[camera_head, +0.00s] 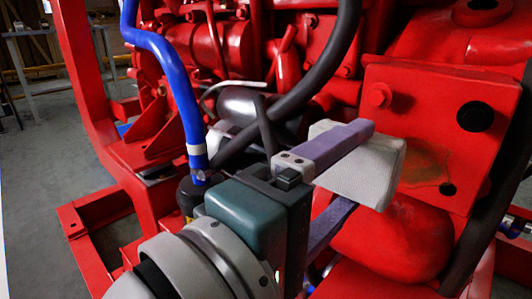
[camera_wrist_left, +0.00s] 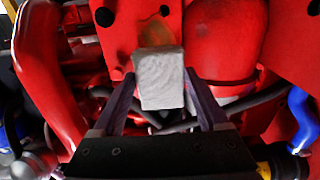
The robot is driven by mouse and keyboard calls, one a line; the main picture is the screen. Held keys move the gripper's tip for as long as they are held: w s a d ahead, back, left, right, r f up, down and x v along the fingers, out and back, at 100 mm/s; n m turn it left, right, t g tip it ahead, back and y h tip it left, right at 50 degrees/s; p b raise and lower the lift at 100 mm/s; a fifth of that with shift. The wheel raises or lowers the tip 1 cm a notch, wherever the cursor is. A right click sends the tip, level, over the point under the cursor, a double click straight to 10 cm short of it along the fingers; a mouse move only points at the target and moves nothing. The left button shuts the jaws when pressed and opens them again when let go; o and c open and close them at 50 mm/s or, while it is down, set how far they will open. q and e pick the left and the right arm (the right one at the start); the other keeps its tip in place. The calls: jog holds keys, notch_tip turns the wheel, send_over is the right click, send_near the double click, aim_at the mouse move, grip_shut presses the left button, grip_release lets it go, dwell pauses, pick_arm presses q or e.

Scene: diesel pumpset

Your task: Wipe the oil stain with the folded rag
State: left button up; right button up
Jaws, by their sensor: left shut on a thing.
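The folded rag (camera_head: 372,166) is a pale grey-white block held between the fingers of my left gripper (camera_head: 345,185), which is shut on it. In the left wrist view the rag (camera_wrist_left: 159,78) sits between the two dark fingers of the left gripper (camera_wrist_left: 160,100). The oil stain (camera_head: 424,172) is a brownish patch low on the red plate, just right of the rag and partly hidden by it. In the wrist view the stain (camera_wrist_left: 158,34) shows just above the rag's edge. I cannot tell whether the rag touches the plate. My right gripper is not in view.
The red plate (camera_head: 435,115) has a bolt and two dark holes. A blue hose (camera_head: 172,75) and a black hose (camera_head: 320,75) run close to my left gripper. A dark pipe (camera_head: 490,200) slants along the right side. Open grey floor (camera_head: 40,170) lies at the left.

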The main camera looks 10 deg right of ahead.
pick_arm(q)
jog(key=shift+x, duration=0.95)
